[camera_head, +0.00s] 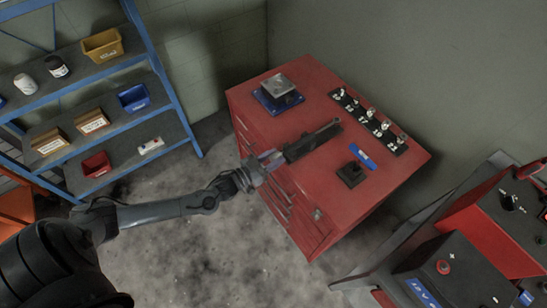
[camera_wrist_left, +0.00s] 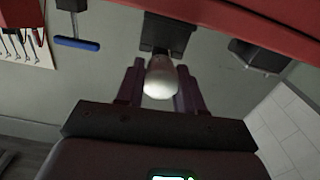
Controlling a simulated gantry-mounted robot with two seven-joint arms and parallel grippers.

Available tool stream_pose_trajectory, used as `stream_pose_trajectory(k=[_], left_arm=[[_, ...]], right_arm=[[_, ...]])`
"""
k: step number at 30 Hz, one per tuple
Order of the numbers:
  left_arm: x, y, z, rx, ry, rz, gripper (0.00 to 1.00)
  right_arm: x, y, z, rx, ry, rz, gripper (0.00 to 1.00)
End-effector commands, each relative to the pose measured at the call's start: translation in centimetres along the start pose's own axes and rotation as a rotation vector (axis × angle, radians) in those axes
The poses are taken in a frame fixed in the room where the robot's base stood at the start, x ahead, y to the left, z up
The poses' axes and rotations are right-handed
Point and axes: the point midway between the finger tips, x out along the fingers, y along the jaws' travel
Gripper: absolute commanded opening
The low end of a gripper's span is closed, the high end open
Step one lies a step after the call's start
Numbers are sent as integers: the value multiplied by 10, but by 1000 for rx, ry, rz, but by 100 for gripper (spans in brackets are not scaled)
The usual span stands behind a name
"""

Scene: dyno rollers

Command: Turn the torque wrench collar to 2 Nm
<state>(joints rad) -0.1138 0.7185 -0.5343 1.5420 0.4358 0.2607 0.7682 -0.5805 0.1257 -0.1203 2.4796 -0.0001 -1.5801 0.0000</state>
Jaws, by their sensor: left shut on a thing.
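The torque wrench (camera_head: 314,139) appears as a long dark tool lying over the red cabinet top, its near end toward my left gripper. My left gripper (camera_head: 273,157) reaches in from the left at the cabinet's edge. In the left wrist view a pale, rounded end piece (camera_wrist_left: 160,79), seemingly the collar, sits between the two fingers of my left gripper (camera_wrist_left: 159,86), which are shut on it. A dark block (camera_wrist_left: 166,33) is behind it. No scale marks can be read on the collar. My right gripper is not in view.
The red cabinet (camera_head: 330,205) also carries a blue-based block with a metal top (camera_head: 279,88), a black strip of small tools (camera_head: 370,120), and a blue-handled item (camera_head: 362,157) beside a black stand (camera_head: 351,174). A blue shelf (camera_head: 172,92) with bins stands left. Red-and-black equipment (camera_head: 460,262) is lower right.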

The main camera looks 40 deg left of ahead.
Motion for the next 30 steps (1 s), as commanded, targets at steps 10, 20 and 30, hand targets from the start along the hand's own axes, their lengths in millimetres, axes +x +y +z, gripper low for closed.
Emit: stream_pose_trajectory(k=[10, 20, 30], left_arm=[[0, 0, -1, 52, 2, 0, 6], [0, 1, -2, 258, 1, -1, 6], [0, 1, -2, 582, 2, -2, 6]], right_arm=[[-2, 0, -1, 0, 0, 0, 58], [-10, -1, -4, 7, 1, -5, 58], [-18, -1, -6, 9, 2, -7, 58]])
